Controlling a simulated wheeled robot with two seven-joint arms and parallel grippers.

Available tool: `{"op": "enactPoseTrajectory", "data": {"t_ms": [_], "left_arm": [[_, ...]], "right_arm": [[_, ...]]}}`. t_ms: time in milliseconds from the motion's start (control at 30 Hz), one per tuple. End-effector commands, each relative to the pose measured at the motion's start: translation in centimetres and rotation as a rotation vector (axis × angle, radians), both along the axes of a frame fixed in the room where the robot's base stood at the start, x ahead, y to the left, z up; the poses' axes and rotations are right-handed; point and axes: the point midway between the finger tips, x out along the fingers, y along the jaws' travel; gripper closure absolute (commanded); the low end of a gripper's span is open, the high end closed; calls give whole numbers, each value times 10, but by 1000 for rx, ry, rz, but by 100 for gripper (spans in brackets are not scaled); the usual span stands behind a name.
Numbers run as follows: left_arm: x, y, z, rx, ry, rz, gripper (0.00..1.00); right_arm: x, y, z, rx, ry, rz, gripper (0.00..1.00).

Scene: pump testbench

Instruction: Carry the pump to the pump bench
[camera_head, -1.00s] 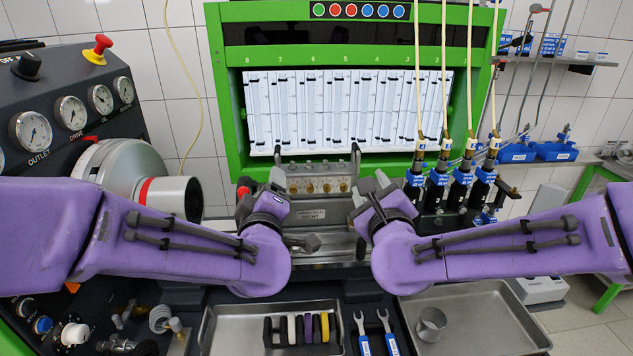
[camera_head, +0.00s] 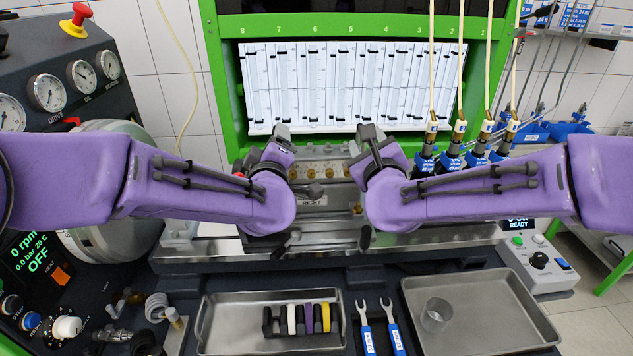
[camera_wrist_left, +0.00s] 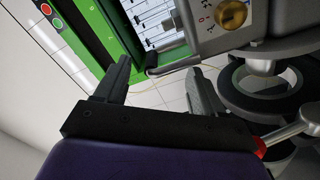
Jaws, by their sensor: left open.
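The pump (camera_head: 322,175) is a grey metal block with a row of brass fittings and a small label. It stands in the middle of the head view, between my two grippers, in front of the green test stand. My left gripper (camera_head: 280,138) is at its left side. In the left wrist view, the left fingers (camera_wrist_left: 157,82) are apart, with a dark bar (camera_wrist_left: 172,64) near the gap and the pump's brass fitting (camera_wrist_left: 231,14) at upper right. My right gripper (camera_head: 368,138) is at the pump's right side; its finger gap is unclear. My forearms hide parts of the pump.
A steel tray with coloured rings (camera_head: 240,335), two blue-handled wrenches (camera_head: 380,328) and a steel tray with a cup (camera_head: 510,335) lie in front. Injectors with hoses (camera_head: 430,145) hang at the right. A gauge panel (camera_head: 75,75) is at the left.

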Motion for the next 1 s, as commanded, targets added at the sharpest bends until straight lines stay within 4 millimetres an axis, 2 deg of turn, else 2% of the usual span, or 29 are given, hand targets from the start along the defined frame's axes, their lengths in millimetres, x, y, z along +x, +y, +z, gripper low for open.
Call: {"op": "enactPoseTrajectory", "data": {"t_ms": [100,300,433,700,833,867,900,933,1000], "left_arm": [[24,3,-1,-1,0,2,31],[50,6,0,-1,0,1,31],[57,7,0,0,0,1,31],[58,7,0,1,0,1,31],[57,7,0,1,0,1,73],[58,7,0,1,0,1,83],[57,7,0,1,0,1,96],[57,7,0,0,0,1,100],[57,7,0,0,0,1,100]], "right_arm": [[24,3,0,-1,-1,0,52],[50,6,0,-1,0,1,52],[57,7,0,-1,-1,1,52],[58,7,0,-1,0,1,52],[58,7,0,-1,0,1,95],[58,7,0,-1,-1,1,100],[58,6,0,-1,-1,1,100],[58,6,0,-1,-1,1,100],[58,6,1,-1,-1,0,100]]}}
